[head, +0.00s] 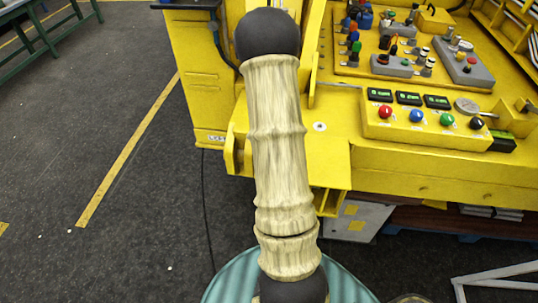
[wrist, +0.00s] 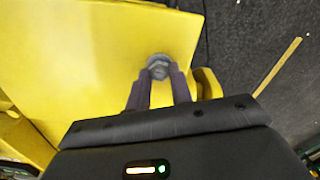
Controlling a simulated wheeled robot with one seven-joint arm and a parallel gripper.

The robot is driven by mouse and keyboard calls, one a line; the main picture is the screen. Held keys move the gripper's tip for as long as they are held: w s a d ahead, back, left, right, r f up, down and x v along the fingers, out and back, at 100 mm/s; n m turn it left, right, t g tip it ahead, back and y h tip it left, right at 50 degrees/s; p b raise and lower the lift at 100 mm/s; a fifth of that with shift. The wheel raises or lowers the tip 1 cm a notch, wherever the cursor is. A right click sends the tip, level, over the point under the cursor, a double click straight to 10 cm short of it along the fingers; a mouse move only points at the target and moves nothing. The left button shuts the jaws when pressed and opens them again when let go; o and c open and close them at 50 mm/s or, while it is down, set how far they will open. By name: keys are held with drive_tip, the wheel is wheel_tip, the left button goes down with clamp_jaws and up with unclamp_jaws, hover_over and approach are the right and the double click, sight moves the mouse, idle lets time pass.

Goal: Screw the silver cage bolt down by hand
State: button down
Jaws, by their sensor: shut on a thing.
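The silver cage bolt (wrist: 158,61) shows in the wrist view as a round grey head on a flat yellow plate (wrist: 95,45). My gripper (wrist: 160,75) has its two dark fingers on either side of the bolt head, shut on it. The fingers hide the near part of the bolt, so how far it sits in the plate cannot be told. In the head view my arm covers the gripper and the spot where it works.
In the head view, a yellow console (head: 428,124) with coloured knobs and small displays stands right of my arm. A tray of parts (head: 405,50) lies behind it. A yellow lug (wrist: 207,83) rises beside the plate edge. Dark floor (head: 100,120) is open at left.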

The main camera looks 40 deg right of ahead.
drive_tip(key=m, duration=0.4)
drive_tip(key=shift+w+d+r+m, duration=0.1)
drive_tip(key=shift+w+r+m, duration=0.05)
drive_tip(key=shift+r+m, duration=0.15)
drive_tip(key=m+p, duration=0.1)
drive_tip(key=m, duration=0.2)
drive_tip(key=shift+m, duration=0.4)
drive_tip(key=m+p, duration=0.1)
drive_tip(key=m, duration=0.2)
drive_tip(key=shift+m, duration=0.3)
drive_tip(key=shift+m+p, duration=0.5)
drive_tip(key=shift+m, duration=1.4)
drive_tip(key=shift+f, duration=0.1)
drive_tip(key=c, duration=1.2)
unclamp_jaws()
drive_tip(key=shift+c, duration=0.2)
drive_tip(key=shift+f, duration=0.1)
